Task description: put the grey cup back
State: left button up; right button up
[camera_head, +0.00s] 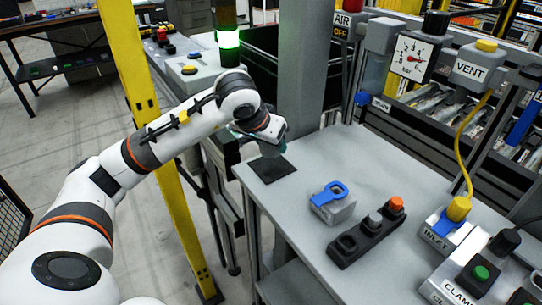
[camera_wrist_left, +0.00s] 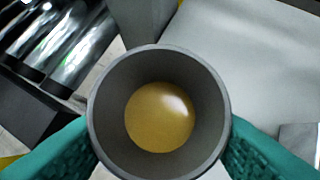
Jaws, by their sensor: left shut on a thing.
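My left gripper (camera_head: 270,147) is above the dark square pad (camera_head: 268,170) at the near left corner of the grey table. In the left wrist view, the teal fingers of my left gripper (camera_wrist_left: 160,135) are shut on the grey cup (camera_wrist_left: 100,115), one on each side. I look down into its open mouth and see a round yellow-brown bottom or content. In the head view the cup is mostly hidden by the gripper, and I cannot tell whether it touches the pad. My right gripper is not in view.
On the table, a grey block with a blue ring (camera_head: 332,202) stands beside a black holder (camera_head: 360,240) with an empty-looking left place, a grey piece and an orange piece. Control boxes (camera_head: 455,235) stand at the right. A yellow post (camera_head: 150,120) stands left of the table.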

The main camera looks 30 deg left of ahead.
aim_at(271, 153)
pick_arm(q)
jog(key=shift+f, duration=0.45)
jog(key=f, duration=0.2)
jog(key=shift+w+d+f, duration=0.1)
jog(key=shift+w+f, duration=0.1)
jog(key=shift+f, duration=0.7)
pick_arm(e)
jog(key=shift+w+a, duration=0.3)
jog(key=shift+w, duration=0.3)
pick_arm(q)
jog(key=shift+f, duration=0.2)
jog(key=o, duration=1)
jog(key=shift+o, duration=0.2)
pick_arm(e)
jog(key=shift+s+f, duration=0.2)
